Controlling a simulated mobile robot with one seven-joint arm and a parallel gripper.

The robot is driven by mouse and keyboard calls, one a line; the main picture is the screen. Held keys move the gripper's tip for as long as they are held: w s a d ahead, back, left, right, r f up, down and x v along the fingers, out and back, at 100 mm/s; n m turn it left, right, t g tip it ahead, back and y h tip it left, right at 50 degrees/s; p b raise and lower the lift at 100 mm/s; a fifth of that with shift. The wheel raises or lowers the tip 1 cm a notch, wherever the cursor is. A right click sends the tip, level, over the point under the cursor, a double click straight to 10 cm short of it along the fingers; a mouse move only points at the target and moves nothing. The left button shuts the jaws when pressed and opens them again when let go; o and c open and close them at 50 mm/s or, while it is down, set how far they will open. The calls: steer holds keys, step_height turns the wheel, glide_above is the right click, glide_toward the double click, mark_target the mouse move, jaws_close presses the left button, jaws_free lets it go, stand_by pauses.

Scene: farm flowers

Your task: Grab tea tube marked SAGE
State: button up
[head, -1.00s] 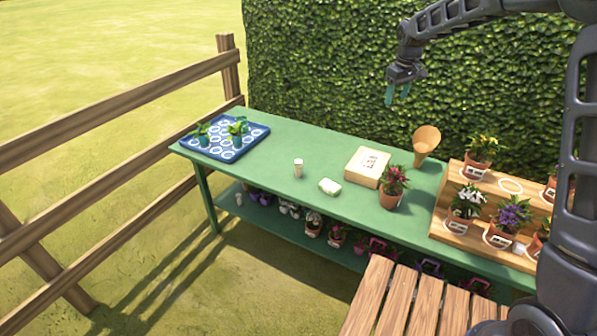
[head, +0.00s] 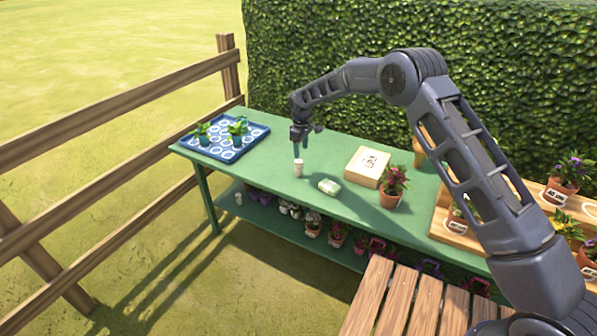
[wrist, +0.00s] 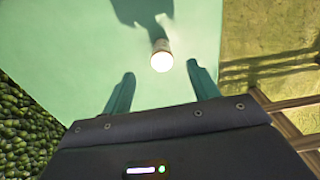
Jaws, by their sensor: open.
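A small pale tube (head: 298,169) with a light top stands upright on the green table (head: 262,180), near its front edge. No lettering on it can be read. My gripper (head: 301,147) is open and points down just above the tube, apart from it. In the wrist view the tube (wrist: 161,58) shows from above, slightly beyond the fingertips and between the lines of the two teal fingers. My gripper (wrist: 160,80) holds nothing in that view.
A pale block (head: 328,187) and a wooden box (head: 367,166) lie right of the tube. A potted red plant (head: 390,188) stands further right. A blue tray (head: 228,150) with seedlings is at the left end. The table between tray and tube is clear.

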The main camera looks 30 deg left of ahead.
mark_target(299, 169)
steer(key=shift+s+a+f, duration=0.35)
steer(key=shift+a+f, duration=0.05)
steer(key=shift+f, duration=0.3)
step_height(299, 169, down, 5)
steer(key=shift+r, duration=0.1)
steer(key=shift+w+a+f, duration=0.1)
steer(key=shift+w+f, duration=0.05)
steer(key=shift+f, duration=1.3)
steer(key=shift+w+a+f, duration=0.1)
steer(key=shift+w+f, duration=0.05)
steer(key=shift+f, duration=1.25)
steer(key=c, duration=1.1)
